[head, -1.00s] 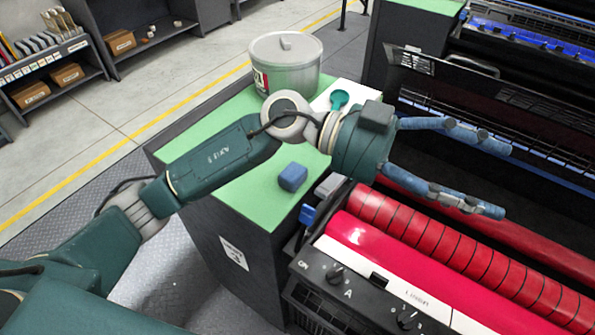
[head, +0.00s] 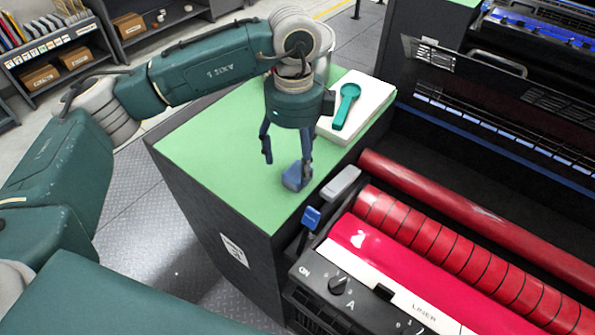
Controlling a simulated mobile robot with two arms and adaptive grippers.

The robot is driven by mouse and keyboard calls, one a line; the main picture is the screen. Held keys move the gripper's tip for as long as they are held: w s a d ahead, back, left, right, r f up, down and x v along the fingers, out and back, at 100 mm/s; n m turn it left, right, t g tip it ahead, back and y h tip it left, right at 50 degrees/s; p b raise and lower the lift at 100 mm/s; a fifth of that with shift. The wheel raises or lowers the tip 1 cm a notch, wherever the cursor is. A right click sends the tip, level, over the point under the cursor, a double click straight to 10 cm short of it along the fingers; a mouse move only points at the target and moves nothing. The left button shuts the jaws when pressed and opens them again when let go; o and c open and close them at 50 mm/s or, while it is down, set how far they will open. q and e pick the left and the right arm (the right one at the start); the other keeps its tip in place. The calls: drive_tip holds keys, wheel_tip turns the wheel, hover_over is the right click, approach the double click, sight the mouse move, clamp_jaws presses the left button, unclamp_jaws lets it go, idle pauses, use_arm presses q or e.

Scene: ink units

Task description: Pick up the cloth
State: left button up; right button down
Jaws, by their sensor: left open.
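The cloth appears to be the small blue folded, block-like piece (head: 294,179) on the green top (head: 205,148) of the dark cabinet, near its right edge. My left gripper (head: 286,163) points down over the green top with its two blue fingers apart. Its right finger comes down over the cloth and hides part of it; I cannot tell whether they touch. Its left finger is to the left of the cloth, over bare green surface. Nothing is held between the fingers. My right gripper is not in view.
A teal scoop (head: 346,105) lies on a white pad (head: 373,98) behind the cloth. My arm mostly hides a metal can. The press with red rollers (head: 440,245) and a blue-capped lever (head: 311,217) stand close on the right. The green top's left part is clear.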

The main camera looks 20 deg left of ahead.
sight(297, 170)
use_arm(q)
drive_tip(key=shift+f, duration=0.25)
drive_tip(key=f+p, duration=0.2)
drive_tip(key=f, duration=0.1)
drive_tip(key=f+p, duration=0.1)
drive_tip(key=shift+w+d+f, duration=0.15)
drive_tip(key=shift+w+d, duration=0.1)
drive_tip(key=shift+d, duration=0.05)
drive_tip(key=shift+f, duration=0.3)
drive_tip(key=c, duration=1.1)
